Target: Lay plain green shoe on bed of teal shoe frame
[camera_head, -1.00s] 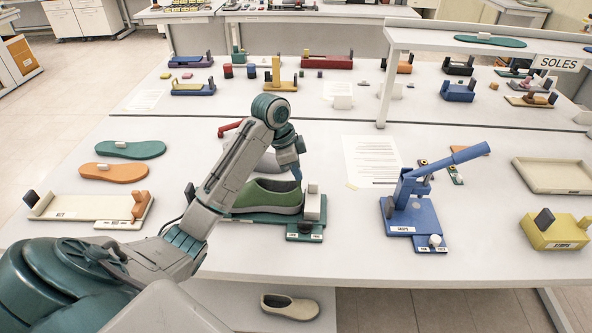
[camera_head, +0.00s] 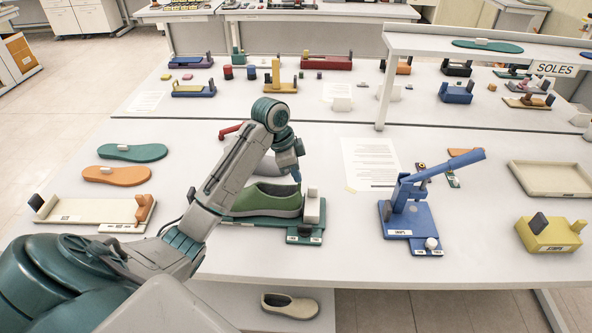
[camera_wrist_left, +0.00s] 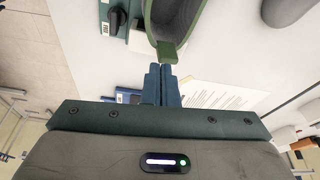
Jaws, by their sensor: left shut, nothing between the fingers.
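The plain green shoe (camera_head: 268,202) lies on the bed of the teal shoe frame (camera_head: 262,221), its opening up and its sole a pale grey-green. The frame's light grey block (camera_head: 313,207) stands at the shoe's right end. My left gripper (camera_head: 298,181) is shut and empty, its fingertips just above and behind the shoe's right end. My arm hides the frame's left part. In the left wrist view the shut fingers (camera_wrist_left: 161,72) point at the shoe's heel tab (camera_wrist_left: 167,51); I cannot tell whether they touch it. My right gripper is out of view.
A blue frame (camera_head: 410,218) with a raised lever stands to the right. A cream frame (camera_head: 78,209) and green and orange soles (camera_head: 116,175) lie at left. A red-handled item (camera_head: 229,130) is behind my arm. A paper sheet (camera_head: 370,163) lies behind right.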

